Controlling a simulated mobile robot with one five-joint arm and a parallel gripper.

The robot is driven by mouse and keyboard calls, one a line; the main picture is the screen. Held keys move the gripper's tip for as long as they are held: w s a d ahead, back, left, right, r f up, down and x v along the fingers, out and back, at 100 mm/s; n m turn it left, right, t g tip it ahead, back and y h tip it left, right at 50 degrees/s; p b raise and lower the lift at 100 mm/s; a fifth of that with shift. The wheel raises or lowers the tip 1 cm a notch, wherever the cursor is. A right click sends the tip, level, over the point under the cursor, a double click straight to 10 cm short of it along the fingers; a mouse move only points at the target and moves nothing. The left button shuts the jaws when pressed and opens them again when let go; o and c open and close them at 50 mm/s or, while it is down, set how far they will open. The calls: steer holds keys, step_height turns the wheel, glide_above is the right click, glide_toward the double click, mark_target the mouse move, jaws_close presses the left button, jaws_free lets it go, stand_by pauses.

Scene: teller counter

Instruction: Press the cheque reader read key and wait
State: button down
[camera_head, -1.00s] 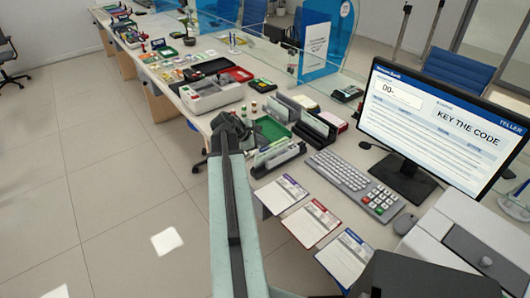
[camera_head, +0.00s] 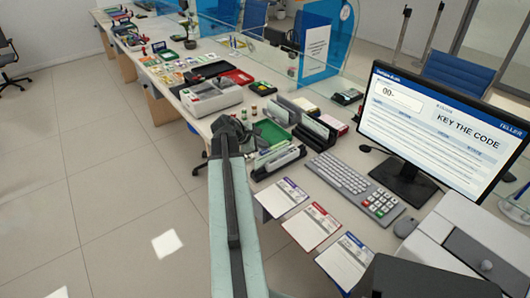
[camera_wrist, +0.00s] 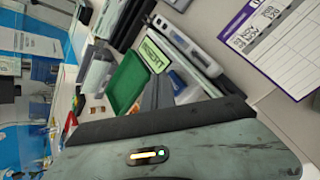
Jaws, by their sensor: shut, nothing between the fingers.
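A low device that looks like the cheque reader (camera_head: 279,161) stands on the counter left of the keyboard, dark with a pale upright piece along it. It also shows in the wrist view (camera_wrist: 198,52), with a small lit strip and a row of small keys at one end. I cannot tell which key is the read key. My gripper (camera_head: 238,132) is to the left of the device, above the counter edge and apart from it. In the wrist view, grey pointed fingers (camera_wrist: 157,93) show in front of the device and look shut and empty.
A green tray (camera_head: 270,132) lies behind the device. Several printed slips (camera_head: 283,197) lie along the counter's front edge. A keyboard (camera_head: 340,172), keypad (camera_head: 381,204) and monitor (camera_head: 440,120) reading "KEY THE CODE" are to the right. Open floor is at left.

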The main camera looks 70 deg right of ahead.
mark_target(263, 153)
steer(key=shift+f, duration=0.1)
stand_by(0.7)
steer(key=shift+f+b, duration=0.3)
steer(key=shift+b, duration=0.1)
steer(key=shift+f+b, duration=0.5)
stand_by(0.5)
steer(key=shift+r, duration=0.15)
steer(key=shift+r+p, duration=0.8)
steer(key=shift+p, duration=0.15)
step_height(263, 153, up, 5)
steer(key=p, duration=0.5)
steer(key=shift+r, duration=0.1)
stand_by(0.3)
